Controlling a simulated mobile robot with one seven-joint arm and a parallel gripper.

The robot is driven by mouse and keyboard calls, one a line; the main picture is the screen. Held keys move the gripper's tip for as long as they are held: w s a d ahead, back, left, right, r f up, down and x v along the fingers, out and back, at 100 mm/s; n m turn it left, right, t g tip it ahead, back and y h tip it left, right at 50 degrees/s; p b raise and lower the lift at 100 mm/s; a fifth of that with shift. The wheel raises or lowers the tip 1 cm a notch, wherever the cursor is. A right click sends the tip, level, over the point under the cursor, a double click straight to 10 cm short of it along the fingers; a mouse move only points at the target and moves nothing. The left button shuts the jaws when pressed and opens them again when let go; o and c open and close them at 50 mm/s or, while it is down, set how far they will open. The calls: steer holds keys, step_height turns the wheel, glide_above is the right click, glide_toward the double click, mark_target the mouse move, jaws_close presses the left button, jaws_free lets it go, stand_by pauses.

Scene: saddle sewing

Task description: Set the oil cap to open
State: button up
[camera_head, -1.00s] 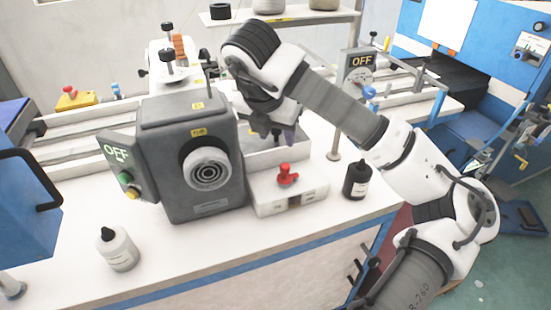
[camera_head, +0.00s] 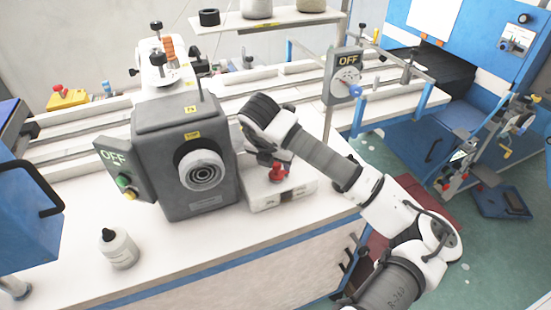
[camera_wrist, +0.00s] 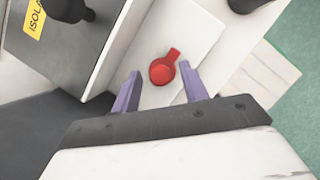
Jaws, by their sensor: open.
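A red cap with a short lever (camera_head: 277,174) sits on a low white block (camera_head: 290,196) beside the dark grey machine housing; I take it to be the oil cap. In the wrist view the red cap (camera_wrist: 163,70) lies between and just beyond my two purple fingers, its lever pointing up and slightly right. My gripper (camera_head: 271,163) hangs just above the cap in the head view. In the wrist view my gripper (camera_wrist: 160,78) is open, with a gap on both sides of the cap. I cannot tell whether the fingers reach down around it.
The grey machine housing (camera_head: 190,125), with a round knob and an OFF panel (camera_head: 125,170), stands close left of my gripper. A white bottle (camera_head: 118,248) stands at the front left. A dark item (camera_wrist: 245,4) shows at the wrist view's top right. The table front (camera_head: 200,245) is clear.

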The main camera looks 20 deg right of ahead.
steer(key=shift+c, duration=0.4)
jaws_close()
